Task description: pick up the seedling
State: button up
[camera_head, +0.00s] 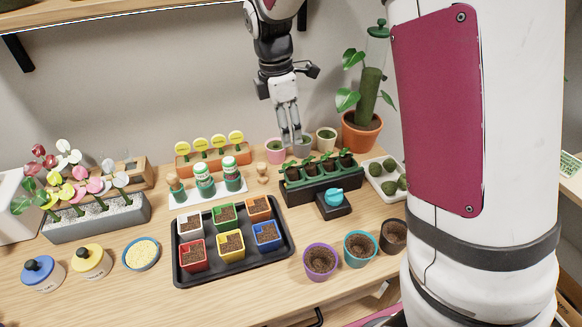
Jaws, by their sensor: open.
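Several small green seedlings (328,165) stand in dark soil plugs in a row, in a dark green and black rack (322,190) right of the table's middle. My gripper (291,140) points down above and behind the rack's left end, with its two fingers close together but apart. It is empty. Its fingertips overlap the small pots behind the rack in the picture, and I cannot tell the exact height above them.
A black tray (182,273) with several colored soil pots lies in front. A purple pot (320,262), a teal pot (360,249) and a dark pot (394,236) stand at front right. A terracotta pot (361,134) with a tall plant stands behind.

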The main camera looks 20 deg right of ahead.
send_over(292, 169)
jog(key=f, duration=0.7)
jog(key=shift+w+a, duration=0.1)
jog(key=shift+a, duration=0.15)
jog(key=f, duration=0.1)
jog(key=f+p, duration=0.1)
jog(key=f, duration=0.2)
jog(key=shift+s+d+f, duration=0.1)
jog(key=shift+s, duration=0.15)
jog(key=shift+d+f, duration=0.1)
jog(key=shift+f, duration=0.45)
jog(key=shift+w, duration=0.1)
jog(key=c, duration=0.9)
